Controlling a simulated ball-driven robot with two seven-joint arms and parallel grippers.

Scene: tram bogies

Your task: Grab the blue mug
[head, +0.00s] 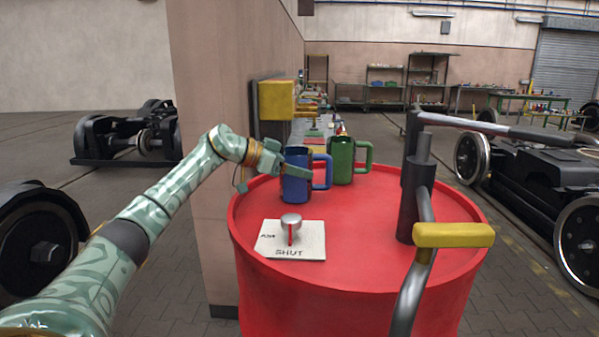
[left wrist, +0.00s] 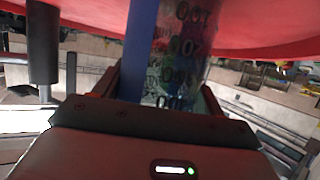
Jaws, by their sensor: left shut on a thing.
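The blue mug (head: 295,188) stands upright on the red drum top (head: 350,235), its handle to the right. My left gripper (head: 292,170) reaches it from the left and is shut on its upper part. In the left wrist view the gripper's fingers (left wrist: 160,92) lie on both sides of a blue strip (left wrist: 139,45) and a see-through or shiny surface with dark numbers. The green mug (head: 341,160) stands just behind and to the right of the blue one. My right gripper is not in view.
A dark pump pipe with a yellow handle (head: 453,235) rises at the drum's right. A wall edge (head: 215,200) stands close left.

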